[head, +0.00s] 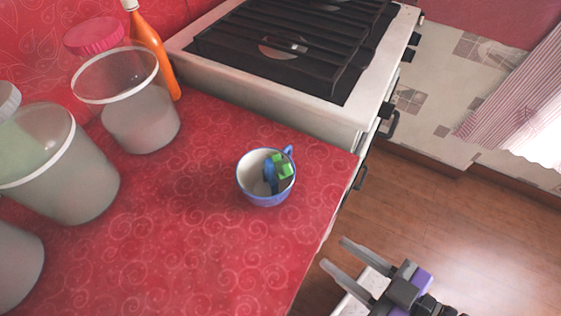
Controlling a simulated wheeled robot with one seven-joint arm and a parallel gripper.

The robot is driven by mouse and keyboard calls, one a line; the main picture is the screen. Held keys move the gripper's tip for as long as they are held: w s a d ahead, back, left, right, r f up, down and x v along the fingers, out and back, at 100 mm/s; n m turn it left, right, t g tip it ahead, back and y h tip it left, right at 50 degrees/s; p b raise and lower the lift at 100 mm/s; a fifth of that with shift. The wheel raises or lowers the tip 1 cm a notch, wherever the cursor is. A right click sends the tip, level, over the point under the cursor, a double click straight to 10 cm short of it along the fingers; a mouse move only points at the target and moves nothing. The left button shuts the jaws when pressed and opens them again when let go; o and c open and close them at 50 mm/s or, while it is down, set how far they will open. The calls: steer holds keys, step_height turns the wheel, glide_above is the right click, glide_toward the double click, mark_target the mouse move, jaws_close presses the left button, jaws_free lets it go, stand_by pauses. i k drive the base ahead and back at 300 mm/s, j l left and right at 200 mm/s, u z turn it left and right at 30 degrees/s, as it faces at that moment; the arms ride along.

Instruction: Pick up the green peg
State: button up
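A green peg (283,167) is inside a blue and white cup (265,200) on the red counter. Its green end shows near the cup's rim on the right side, and a blue piece (270,174) is beside it, also in the cup. The lower parts of both are hidden by the cup wall. The cup's handle points to the upper right. My gripper (331,255) is at the lower right, off the counter's edge and apart from the cup. Its two fingers are spread, with nothing between them.
Large translucent jars (140,118) stand along the left of the red counter (215,265), with an orange bottle (153,48) behind. A stove (265,78) with a black grate adjoins the counter's far side. The counter around the cup is clear. Wooden floor (450,220) lies to the right.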

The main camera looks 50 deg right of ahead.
mark_target(283, 168)
steer(key=k, duration=0.5)
steer(key=l+u, duration=0.3)
steer(key=l, duration=0.45)
steer(key=k+l+u, duration=0.2)
steer(key=i+l, duration=0.1)
